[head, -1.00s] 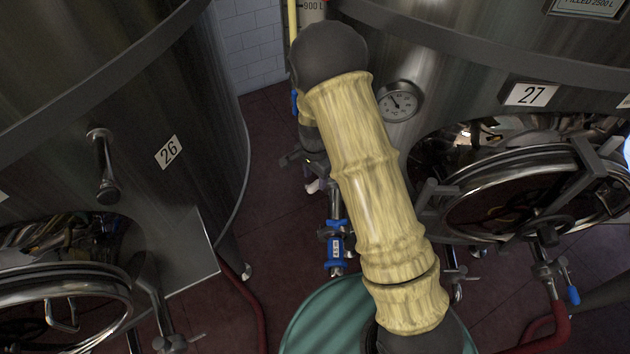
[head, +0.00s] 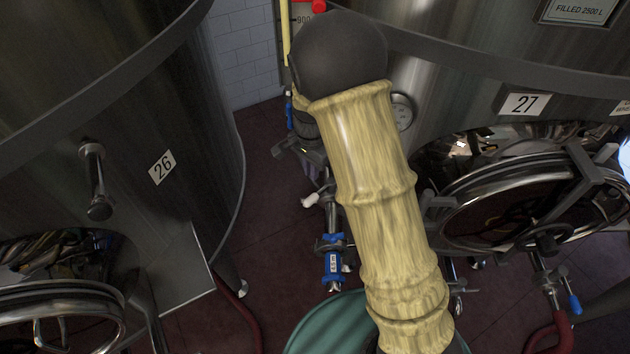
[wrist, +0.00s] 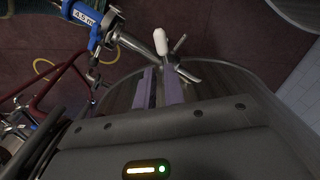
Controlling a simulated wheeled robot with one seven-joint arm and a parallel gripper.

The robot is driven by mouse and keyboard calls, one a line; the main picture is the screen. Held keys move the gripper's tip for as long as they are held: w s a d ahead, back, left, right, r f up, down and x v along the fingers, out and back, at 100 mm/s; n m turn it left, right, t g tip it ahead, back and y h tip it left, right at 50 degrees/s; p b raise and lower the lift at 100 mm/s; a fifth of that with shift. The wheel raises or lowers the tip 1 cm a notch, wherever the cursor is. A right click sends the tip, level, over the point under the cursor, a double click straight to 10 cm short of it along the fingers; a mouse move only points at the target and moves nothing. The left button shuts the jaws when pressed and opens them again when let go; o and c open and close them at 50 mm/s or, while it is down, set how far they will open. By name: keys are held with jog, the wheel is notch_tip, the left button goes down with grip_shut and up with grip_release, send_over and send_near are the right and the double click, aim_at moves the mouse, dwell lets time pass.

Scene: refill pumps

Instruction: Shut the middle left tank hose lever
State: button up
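A white-handled lever (head: 310,201) sits on a metal hose fitting between the tanks in the head view. In the wrist view the white handle (wrist: 160,40) stands just beyond my fingertips, apart from them as far as I can tell. A blue collar tagged 4.5 m (head: 333,266) is below it on the same line; the collar also shows in the wrist view (wrist: 92,14). My gripper (wrist: 159,68) shows two purple-grey fingers close together with nothing visibly held. In the head view my arm hides much of the gripper.
Tank 26 (head: 150,110) stands left and tank 27 (head: 470,90) right, each with a round hatch. A teal drum (head: 330,325) is below my arm. A red hose (head: 240,320) runs on the floor. A blue-handled valve (head: 574,303) is at lower right.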

jog(key=s+d+r+n, duration=0.1)
jog(key=s+d+r, duration=0.1)
jog(key=s+d+r+n+t, duration=0.1)
jog(key=s+d+r+n, duration=0.1)
jog(key=s, duration=0.1)
jog(key=s+d+r+n, duration=0.1)
jog(key=s+d+r, duration=0.1)
jog(key=s+d, duration=0.1)
grip_shut()
jog(key=s+d+r+n+t, duration=0.1)
jog(key=s+d+n, duration=0.3)
jog(key=s, duration=0.5)
jog(key=shift+r+n+t, duration=0.3)
jog(key=shift+r+n, duration=0.5)
jog(key=shift+w, duration=0.1)
